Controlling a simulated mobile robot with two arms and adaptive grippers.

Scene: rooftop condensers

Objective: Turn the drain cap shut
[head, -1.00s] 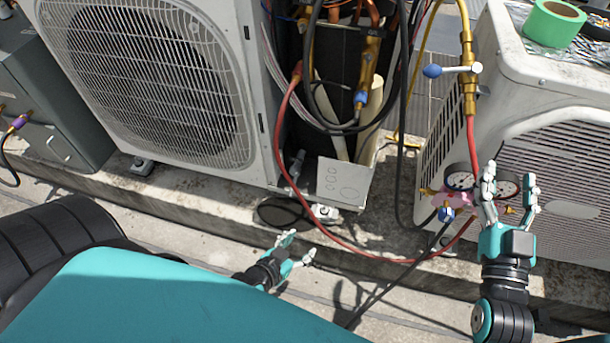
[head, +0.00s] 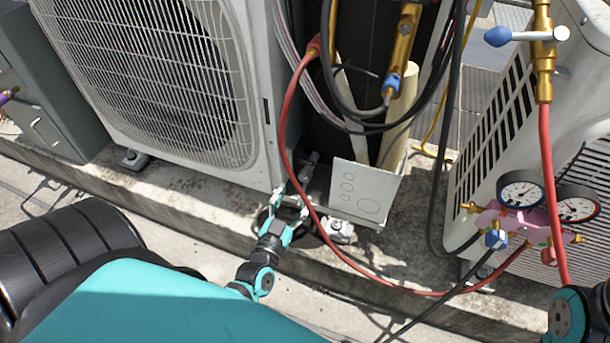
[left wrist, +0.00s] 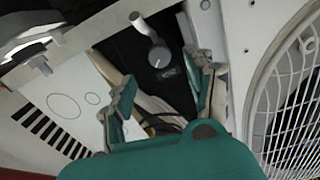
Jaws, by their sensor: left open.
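The drain cap appears to be the grey round knob with a short stub (left wrist: 158,56) in the left wrist view, against the dark opening. In the head view a small grey fitting (head: 308,166) stands at the foot of the large condenser, left of the white cover plate; I take it for the same part. My left gripper (head: 291,202) is open just below and in front of it. In the left wrist view its fingers (left wrist: 160,72) stand apart on either side of the knob, with nothing between them. No contact shows.
The white plate (head: 362,190) stands close right of the left gripper. A red hose (head: 340,259) loops past it to the pink gauge manifold (head: 520,221). The large condenser (head: 240,80) rises on the left. The concrete ledge (head: 190,190) runs below.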

